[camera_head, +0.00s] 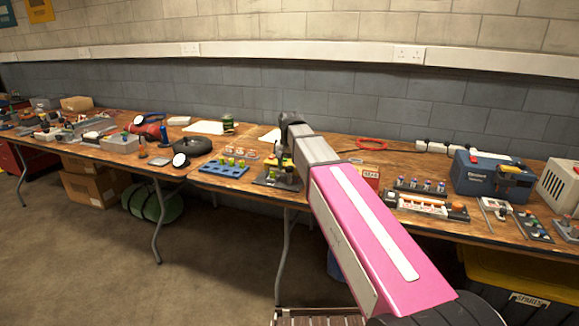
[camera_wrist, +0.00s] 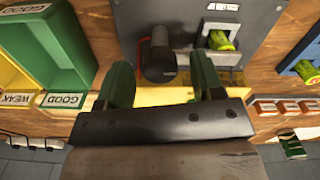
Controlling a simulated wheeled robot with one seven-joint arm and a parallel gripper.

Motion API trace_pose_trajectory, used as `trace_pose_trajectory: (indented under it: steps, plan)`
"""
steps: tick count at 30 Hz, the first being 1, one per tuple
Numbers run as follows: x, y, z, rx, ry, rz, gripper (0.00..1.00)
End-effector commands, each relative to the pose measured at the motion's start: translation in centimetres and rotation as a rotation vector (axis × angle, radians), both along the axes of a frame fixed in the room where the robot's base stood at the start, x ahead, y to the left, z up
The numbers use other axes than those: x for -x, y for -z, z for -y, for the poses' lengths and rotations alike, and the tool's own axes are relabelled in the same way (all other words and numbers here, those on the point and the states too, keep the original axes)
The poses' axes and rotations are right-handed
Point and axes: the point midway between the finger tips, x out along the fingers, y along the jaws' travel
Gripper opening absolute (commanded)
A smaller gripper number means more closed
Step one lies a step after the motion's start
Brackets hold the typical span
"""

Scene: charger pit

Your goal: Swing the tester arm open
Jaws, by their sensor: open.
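The tester is a dark grey plate (camera_wrist: 200,15) on the wooden bench, with a yellow-green cell (camera_wrist: 220,41) seated in a holder on it. A dark, rounded bar with a red wire beside it, seemingly the tester arm (camera_wrist: 158,62), stands on the plate left of the cell. My gripper (camera_wrist: 162,75) is open, its two green fingers to either side of the dark bar's end; I cannot tell whether they touch it. In the head view the tester (camera_head: 277,180) shows low beside my arm, which hides part of it and the fingers.
Green and yellow trays (camera_wrist: 55,45) labelled GOOD and WEAK lie left in the wrist view. A blue rack (camera_head: 223,170) with several green cells stands left of the tester in the head view. Small labelled boxes (camera_wrist: 290,106) sit at right in the wrist view. A blue case (camera_head: 480,175) is farther right.

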Motion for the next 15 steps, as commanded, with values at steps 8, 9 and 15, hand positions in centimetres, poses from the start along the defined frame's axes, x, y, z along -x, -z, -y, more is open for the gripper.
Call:
trace_pose_trajectory:
  steps: [8, 9, 15]
  plan:
    - [0.0, -0.03, 0.0, 0.0, 0.0, 0.0, 0.02]
    - [0.0, -0.03, 0.0, 0.0, 0.0, 0.0, 0.0]
    - [0.0, -0.04, 0.0, 0.0, 0.011, 0.0, 0.0]
